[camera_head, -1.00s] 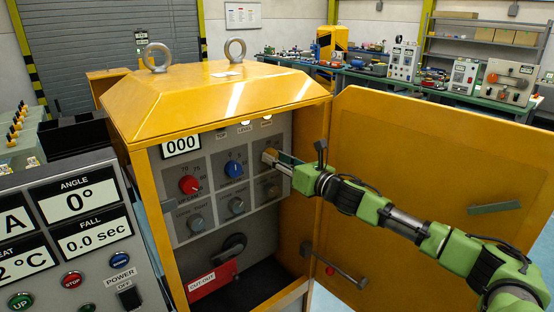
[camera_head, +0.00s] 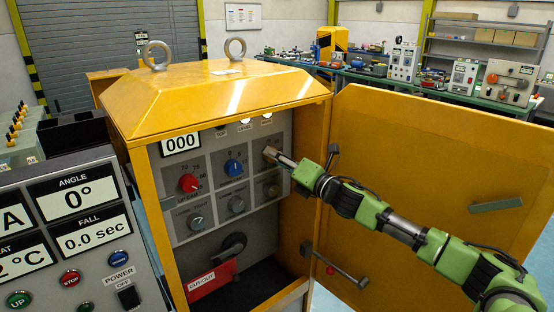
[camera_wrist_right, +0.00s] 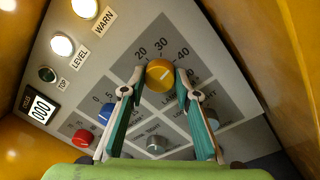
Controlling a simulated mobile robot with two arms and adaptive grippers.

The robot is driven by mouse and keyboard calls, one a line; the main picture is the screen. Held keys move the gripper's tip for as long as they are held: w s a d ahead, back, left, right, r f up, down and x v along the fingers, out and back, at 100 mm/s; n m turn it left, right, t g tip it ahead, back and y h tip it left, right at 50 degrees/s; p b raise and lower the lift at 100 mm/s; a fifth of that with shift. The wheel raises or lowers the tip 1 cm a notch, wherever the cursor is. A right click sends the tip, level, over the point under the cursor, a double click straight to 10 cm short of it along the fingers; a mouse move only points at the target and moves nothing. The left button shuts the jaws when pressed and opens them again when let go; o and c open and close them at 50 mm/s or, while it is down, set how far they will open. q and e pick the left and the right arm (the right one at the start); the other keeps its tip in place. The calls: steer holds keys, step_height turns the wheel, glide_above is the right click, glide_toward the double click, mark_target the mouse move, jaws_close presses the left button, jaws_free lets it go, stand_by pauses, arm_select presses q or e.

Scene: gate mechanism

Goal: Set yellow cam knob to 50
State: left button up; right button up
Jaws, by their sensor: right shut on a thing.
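The yellow cam knob (camera_wrist_right: 160,76) sits in the top right square of the grey panel, with the printed numbers 20, 30 and 40 above it in the right wrist view. A pale pointer line shows on its face; the exact value it points to is hard to read. My right gripper (camera_wrist_right: 161,78) has one fingertip on each side of the knob and is shut on it. In the head view my right gripper (camera_head: 273,156) reaches the panel from the right and mostly hides the knob. My left gripper is not in view.
The red knob (camera_head: 189,183) and blue knob (camera_head: 233,167) are left of the yellow one, with grey knobs below. A black rotary handle (camera_head: 233,244) is lower down. The open yellow door (camera_head: 430,170) stands behind my right arm. The cabinet display (camera_head: 180,143) reads 000.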

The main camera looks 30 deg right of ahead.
steer(key=m, duration=0.5)
steer(key=m+h+p, duration=0.1)
steer(key=m, duration=0.5)
steer(key=shift+t, duration=0.3)
steer(key=shift+f+m, duration=0.1)
steer(key=shift+m, duration=0.2)
steer(key=o, duration=1.1)
steer(key=shift+s, duration=0.1)
steer(key=shift+s+d+f, duration=0.15)
steer(key=shift+s, duration=1.8)
steer(key=shift+s+d+f, duration=0.1)
steer(key=shift+s+d, duration=0.05)
steer(key=shift+s, duration=1.85)
steer(key=shift+s+d+f, duration=0.15)
steer(key=shift+s, duration=1.8)
